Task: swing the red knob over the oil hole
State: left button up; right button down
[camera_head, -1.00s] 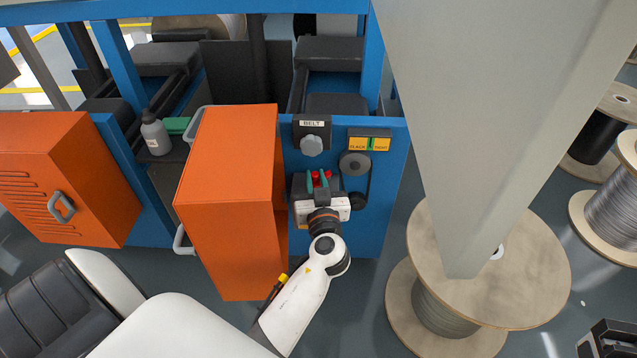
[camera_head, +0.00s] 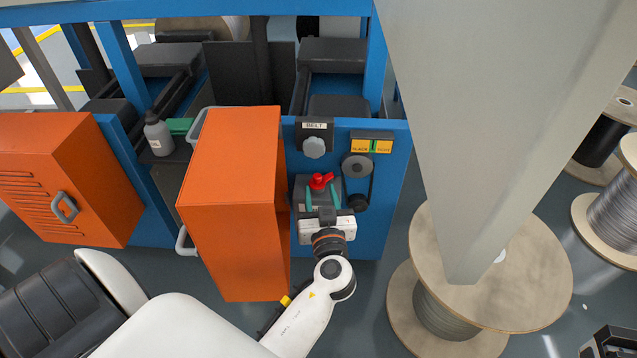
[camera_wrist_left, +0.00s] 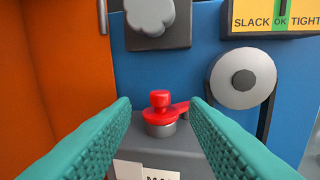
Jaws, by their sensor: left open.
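The red knob (camera_head: 318,181) is on top of a grey box on the front of the blue machine. In the left wrist view the red knob (camera_wrist_left: 160,99) stands upright on a red arm that reaches to the right over a short metal collar. I cannot make out an open oil hole; it may be hidden. My left gripper (camera_head: 322,197) is open, its teal fingers pointing at the box. In the left wrist view the fingers (camera_wrist_left: 158,108) lie on either side of the knob, apart from it, with the knob beyond the tips.
An orange cabinet door (camera_head: 232,160) stands close on the left of my left gripper. A grey BELT knob (camera_head: 314,147) and a pulley (camera_head: 357,166) under the SLACK/TIGHT gauge (camera_head: 371,146) sit near the box. A large cable spool (camera_head: 530,270) stands on the right.

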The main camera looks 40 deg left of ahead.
pick_arm(q)
jog(key=v, duration=0.7)
jog(key=shift+s+d, duration=0.2)
jog(key=shift+s, duration=0.1)
